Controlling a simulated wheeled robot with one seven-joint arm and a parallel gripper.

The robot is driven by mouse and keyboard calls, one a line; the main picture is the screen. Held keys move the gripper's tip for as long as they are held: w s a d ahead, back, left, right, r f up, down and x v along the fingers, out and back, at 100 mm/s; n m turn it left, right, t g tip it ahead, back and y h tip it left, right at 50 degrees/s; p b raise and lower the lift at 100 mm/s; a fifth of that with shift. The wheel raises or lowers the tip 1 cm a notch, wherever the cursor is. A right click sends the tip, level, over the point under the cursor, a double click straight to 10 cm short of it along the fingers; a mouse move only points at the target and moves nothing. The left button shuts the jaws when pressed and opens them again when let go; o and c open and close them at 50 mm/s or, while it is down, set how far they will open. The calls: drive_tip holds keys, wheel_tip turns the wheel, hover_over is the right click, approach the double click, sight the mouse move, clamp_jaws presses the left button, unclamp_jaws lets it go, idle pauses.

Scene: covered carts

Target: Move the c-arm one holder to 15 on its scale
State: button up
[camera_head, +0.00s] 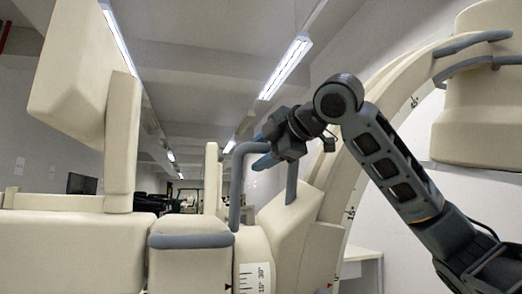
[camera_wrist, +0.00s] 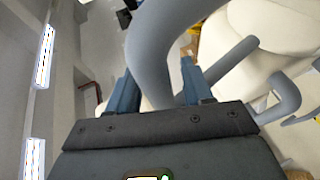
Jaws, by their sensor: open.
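The c-arm holder is a cream housing (camera_head: 285,245) in the middle of the head view. A grey bent handle (camera_head: 237,185) rises beside it, and a scale plate (camera_head: 250,278) with 15° and 30° marks shows at the bottom. My gripper (camera_head: 260,150) is at the top bend of the handle. In the wrist view its two blue fingers (camera_wrist: 160,88) are apart, with the thick grey handle (camera_wrist: 148,50) passing between or just above them; contact cannot be told.
The curved c-arm (camera_head: 385,90) with degree marks arches behind my arm to a cream head (camera_head: 480,120) at right. A cream block with a grey edge (camera_head: 190,242) stands left of the handle. More grey bars (camera_wrist: 235,58) show in the wrist view.

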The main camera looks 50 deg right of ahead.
drive_tip(key=shift+w, duration=0.1)
clamp_jaws()
idle(0.5)
